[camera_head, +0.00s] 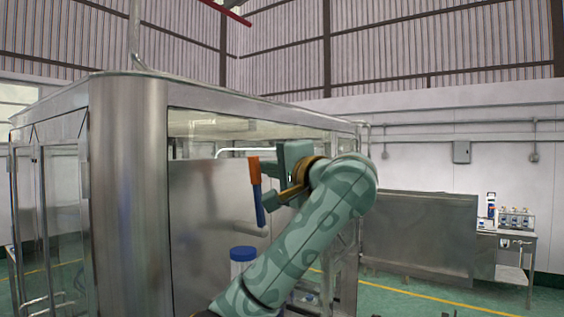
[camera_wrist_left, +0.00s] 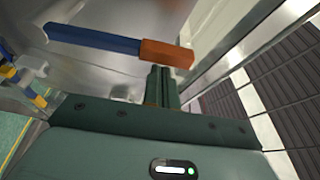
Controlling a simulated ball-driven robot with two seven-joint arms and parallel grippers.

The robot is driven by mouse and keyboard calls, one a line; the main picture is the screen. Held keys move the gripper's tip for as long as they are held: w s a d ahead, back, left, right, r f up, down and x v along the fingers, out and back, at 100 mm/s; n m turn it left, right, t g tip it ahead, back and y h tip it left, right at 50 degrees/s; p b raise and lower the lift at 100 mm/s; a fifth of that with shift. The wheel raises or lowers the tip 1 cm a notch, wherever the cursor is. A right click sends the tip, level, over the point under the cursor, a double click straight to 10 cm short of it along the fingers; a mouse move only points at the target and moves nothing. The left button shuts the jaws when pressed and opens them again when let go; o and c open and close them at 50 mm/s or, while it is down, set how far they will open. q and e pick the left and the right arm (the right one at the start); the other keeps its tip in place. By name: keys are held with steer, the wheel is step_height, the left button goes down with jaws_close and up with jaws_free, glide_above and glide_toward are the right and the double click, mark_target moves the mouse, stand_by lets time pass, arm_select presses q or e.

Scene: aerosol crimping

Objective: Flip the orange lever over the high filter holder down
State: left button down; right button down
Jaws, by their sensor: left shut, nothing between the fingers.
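The lever shows its orange end (camera_head: 254,170) on top and its blue part (camera_head: 259,204) below, standing nearly upright in front of the steel cabinet. The left wrist view shows the lever's orange end (camera_wrist_left: 167,54) and blue part (camera_wrist_left: 95,40) crossing just beyond my fingertips. My left gripper (camera_head: 267,171) is just right of the lever. Its fingers (camera_wrist_left: 161,72) are shut and empty, close to the orange end; contact cannot be told. A white cylinder with a blue cap (camera_head: 242,255) stands below the lever, partly hidden by my left arm. My right gripper is not in view.
The steel and glass cabinet (camera_head: 128,190) fills the left and centre. A steel panel (camera_head: 418,235) and a bench with small equipment (camera_head: 514,220) stand at the right. Open green floor (camera_head: 420,300) lies at the lower right.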

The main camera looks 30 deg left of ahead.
arm_select(q)
steer(key=shift+s+a+f, duration=0.1)
steer(key=shift+s, duration=0.15)
